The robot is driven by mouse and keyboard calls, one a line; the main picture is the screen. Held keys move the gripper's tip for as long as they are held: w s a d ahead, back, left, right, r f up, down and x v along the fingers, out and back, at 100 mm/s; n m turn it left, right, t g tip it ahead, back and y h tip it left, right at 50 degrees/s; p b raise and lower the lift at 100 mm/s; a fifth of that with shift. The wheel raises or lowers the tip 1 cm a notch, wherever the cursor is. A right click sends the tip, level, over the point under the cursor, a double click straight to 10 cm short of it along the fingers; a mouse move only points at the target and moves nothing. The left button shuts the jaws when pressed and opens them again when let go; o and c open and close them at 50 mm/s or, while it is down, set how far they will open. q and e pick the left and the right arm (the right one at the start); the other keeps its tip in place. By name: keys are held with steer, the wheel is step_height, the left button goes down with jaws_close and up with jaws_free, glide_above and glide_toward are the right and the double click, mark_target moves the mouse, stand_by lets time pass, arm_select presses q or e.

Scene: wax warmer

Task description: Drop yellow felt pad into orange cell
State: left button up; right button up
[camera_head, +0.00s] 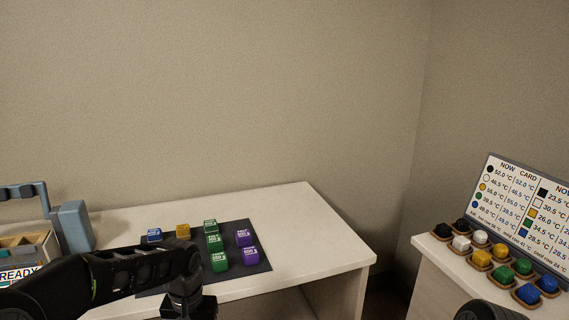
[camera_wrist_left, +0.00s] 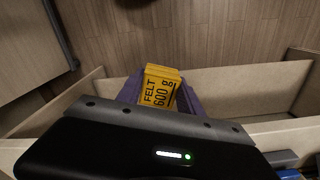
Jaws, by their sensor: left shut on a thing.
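The yellow felt pad (camera_wrist_left: 160,88), marked "FELT 600 g", is in the left wrist view. My left gripper (camera_wrist_left: 161,100) is shut on it, with a purple-grey finger on each side. Floor and pale panels show beyond the pad. In the head view my left arm reaches in from the lower left across the table front, and its fingertips and the pad cannot be made out. I cannot pick out an orange cell. A tan box with a divided top (camera_head: 32,243) and a "READY" sign is cut off at the left edge. My right gripper is not in view.
A dark mat (camera_head: 262,266) on the white table (camera_head: 300,215) holds several blue, yellow, green and purple blocks. At right, a counter bears colored pieces on small holders before a temperature board (camera_head: 525,215). The table's back right is clear.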

arm_select(q)
steer(key=s+f, duration=0.4)
steer(key=f, duration=1)
steer(key=shift+f, duration=0.35)
steer(key=shift+a, duration=0.1)
